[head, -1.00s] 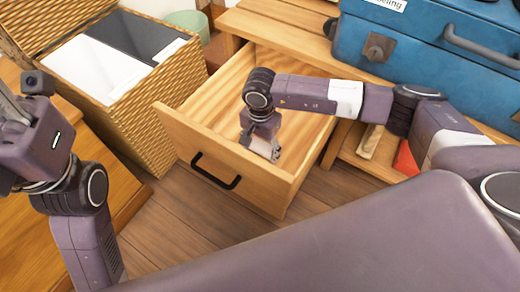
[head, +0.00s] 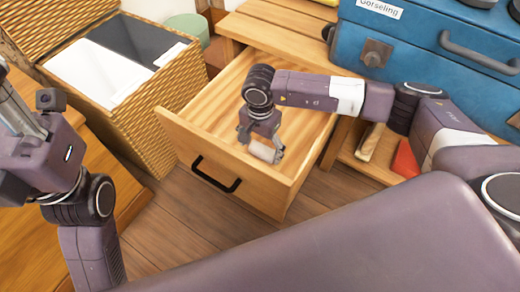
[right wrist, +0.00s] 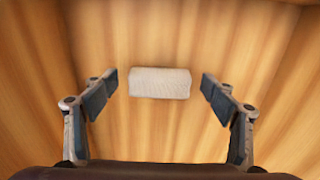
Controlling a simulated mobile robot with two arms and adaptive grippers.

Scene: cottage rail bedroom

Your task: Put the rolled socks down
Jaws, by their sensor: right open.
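The rolled socks (right wrist: 160,83) are a small white roll with a ribbed texture, lying on the wooden drawer floor between my right fingertips in the right wrist view. They also show in the head view (head: 263,151), partly covered by the fingers. My right gripper (right wrist: 159,84) is open, with a clear gap on each side of the roll. In the head view my right gripper (head: 262,153) reaches down inside the open drawer (head: 172,126), near its front panel. My left gripper (head: 14,112) is at the left edge, partly cut off; its jaw state is unclear.
A woven hamper (head: 172,92) with a white and a dark grey compartment stands left of the drawer. A blue case (head: 418,55) sits on the cabinet top (head: 265,32). A red item (head: 405,160) lies in the shelf space to the right. Bare wooden floor (head: 185,215) shows in front.

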